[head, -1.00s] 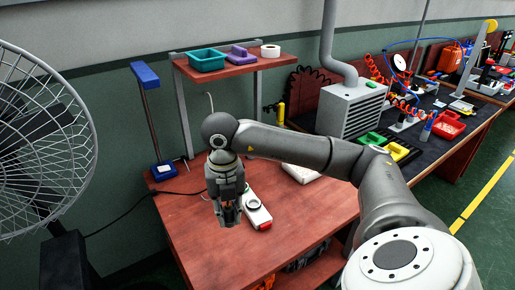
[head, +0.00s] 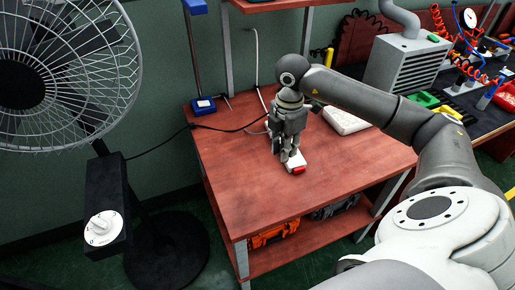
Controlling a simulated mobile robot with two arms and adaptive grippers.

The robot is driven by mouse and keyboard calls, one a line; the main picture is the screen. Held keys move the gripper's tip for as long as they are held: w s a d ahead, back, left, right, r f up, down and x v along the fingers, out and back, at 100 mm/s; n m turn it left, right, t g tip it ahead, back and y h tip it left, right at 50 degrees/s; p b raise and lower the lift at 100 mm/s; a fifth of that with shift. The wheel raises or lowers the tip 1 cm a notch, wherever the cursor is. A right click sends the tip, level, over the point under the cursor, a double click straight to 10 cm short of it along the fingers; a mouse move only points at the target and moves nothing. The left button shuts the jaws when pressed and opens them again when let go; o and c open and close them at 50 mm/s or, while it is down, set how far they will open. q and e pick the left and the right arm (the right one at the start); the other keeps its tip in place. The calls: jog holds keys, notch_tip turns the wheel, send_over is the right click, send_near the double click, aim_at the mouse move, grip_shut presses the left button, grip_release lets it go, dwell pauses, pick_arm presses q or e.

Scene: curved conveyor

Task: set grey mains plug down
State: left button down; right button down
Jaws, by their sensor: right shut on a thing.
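My right gripper (head: 287,156) is shut low over the work table (head: 232,185), with its fingers pointing down. The grey mains plug is hidden between the fingers, so its exact pose cannot be told. A white socket strip (head: 296,161) with a red end lies on the table right at the fingertips, partly covered by them. Whether the plug touches the strip cannot be told. A black cord (head: 160,143) runs from the fan side across the table's back towards the gripper. My left gripper is not in view.
A large fan (head: 60,75) with a control box stands at the left. A blue-based post (head: 203,106) stands at the table's back left. A white flat object (head: 345,121) lies behind the gripper. The table's front and left are clear.

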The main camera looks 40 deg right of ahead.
jog(key=w+a+f, duration=0.2)
jog(key=w+a+f+p, duration=0.1)
jog(key=w+a+f, duration=0.1)
jog(key=w+f, duration=0.1)
jog(key=w+a+f, duration=0.2)
jog(key=w+f, duration=0.1)
jog(key=shift+a+p, duration=0.2)
jog(key=shift+p, duration=0.15)
notch_tip(320, 180, down, 3)
jog(key=shift+w+a+f+p, duration=0.1)
jog(key=shift+w+p, duration=0.05)
jog(key=shift+p, duration=0.25)
jog(key=shift+f, duration=0.15)
jog(key=shift+f, duration=0.15)
jog(key=c, duration=1.3)
grip_release()
